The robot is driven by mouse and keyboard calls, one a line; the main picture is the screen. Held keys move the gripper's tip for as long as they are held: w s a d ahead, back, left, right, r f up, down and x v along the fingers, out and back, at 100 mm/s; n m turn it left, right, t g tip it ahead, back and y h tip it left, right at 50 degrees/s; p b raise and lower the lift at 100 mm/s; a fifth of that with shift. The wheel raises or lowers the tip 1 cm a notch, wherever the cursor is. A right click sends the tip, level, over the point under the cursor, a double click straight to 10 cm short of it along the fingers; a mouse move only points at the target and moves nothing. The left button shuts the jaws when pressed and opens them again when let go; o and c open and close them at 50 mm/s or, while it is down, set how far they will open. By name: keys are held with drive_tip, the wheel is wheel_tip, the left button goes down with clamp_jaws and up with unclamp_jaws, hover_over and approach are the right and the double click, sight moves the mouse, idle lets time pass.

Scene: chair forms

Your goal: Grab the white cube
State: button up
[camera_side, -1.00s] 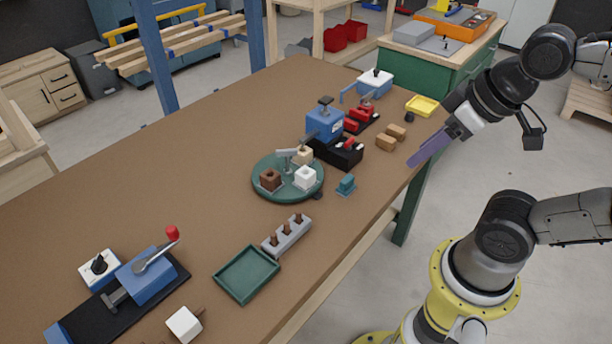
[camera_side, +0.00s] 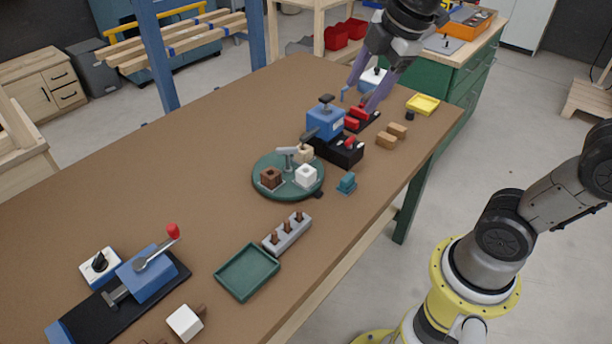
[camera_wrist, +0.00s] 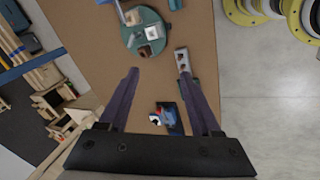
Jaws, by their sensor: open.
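A white cube (camera_side: 306,176) sits on the round green turntable (camera_side: 262,189), beside a brown cube (camera_side: 270,178) and a light wooden cube (camera_side: 305,154). In the wrist view the white cube (camera_wrist: 152,32) is near the top, beyond the fingertips. Another white cube-like block (camera_side: 184,322) lies at the table's near edge in the side view. My gripper (camera_side: 364,95) is open and empty, its purple fingers pointing down over the far part of the table. It also shows in the wrist view (camera_wrist: 158,75), fingers spread apart.
A blue and black clamp device (camera_side: 325,122) stands behind the turntable. A grey pegged rack (camera_side: 287,234), a green tray (camera_side: 247,272), a teal block (camera_side: 346,183) and wooden blocks (camera_side: 391,136) lie nearby. A blue lever device (camera_side: 146,275) is at front left. The left-middle tabletop is clear.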

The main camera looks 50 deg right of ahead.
drive_tip(key=w+f+n+g, duration=0.1)
drive_tip(key=w+f+n, duration=0.2)
drive_tip(key=w, duration=0.4)
drive_tip(key=n+g, duration=0.1)
drive_tip(key=g, duration=0.2)
hover_over(305, 171)
drive_tip(key=f, duration=1.9)
drive_tip(key=shift+s+a+f, duration=0.3)
drive_tip(key=shift+f, duration=0.1)
drive_tip(key=shift+s+a+f, duration=0.1)
drive_tip(key=shift+a+f, duration=0.05)
drive_tip(key=shift+f, duration=1.4)
drive_tip(key=shift+s+a+f, duration=0.1)
drive_tip(key=shift+a+f, duration=0.05)
drive_tip(key=shift+f, duration=1.35)
clamp_jaws()
